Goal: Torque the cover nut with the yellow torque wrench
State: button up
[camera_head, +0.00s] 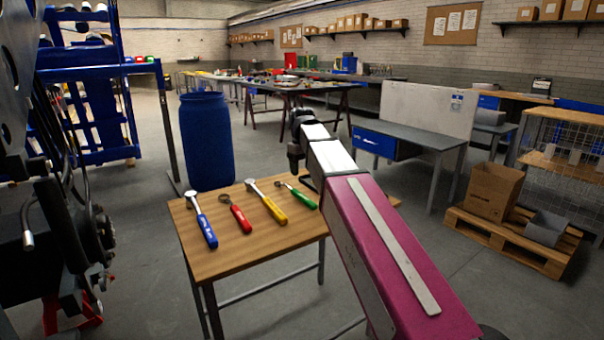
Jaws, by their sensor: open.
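The yellow-handled torque wrench (267,202) lies on the wooden top of a small table (245,258), between a red-handled tool (237,215) and a green-handled tool (296,195). A blue-handled wrench (202,220) lies at the left of the row. My gripper (295,160) is the dark end of my arm, above and beyond the table's back right. It is open and apart from the tools; its fingers are small and partly hidden. Dark machine parts (75,235) stand at the left edge. I cannot make out the cover nut among them.
A blue barrel (207,140) stands behind the table. A blue rack (95,110) is at the back left. A grey workbench (415,135) and a pallet (515,240) with a cardboard box (492,190) stand at the right. Open floor lies between.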

aim_at(277, 214)
jog(key=k+l, duration=0.2)
jog(key=k, duration=0.3)
jog(key=k+l, duration=0.2)
jog(key=k, duration=0.25)
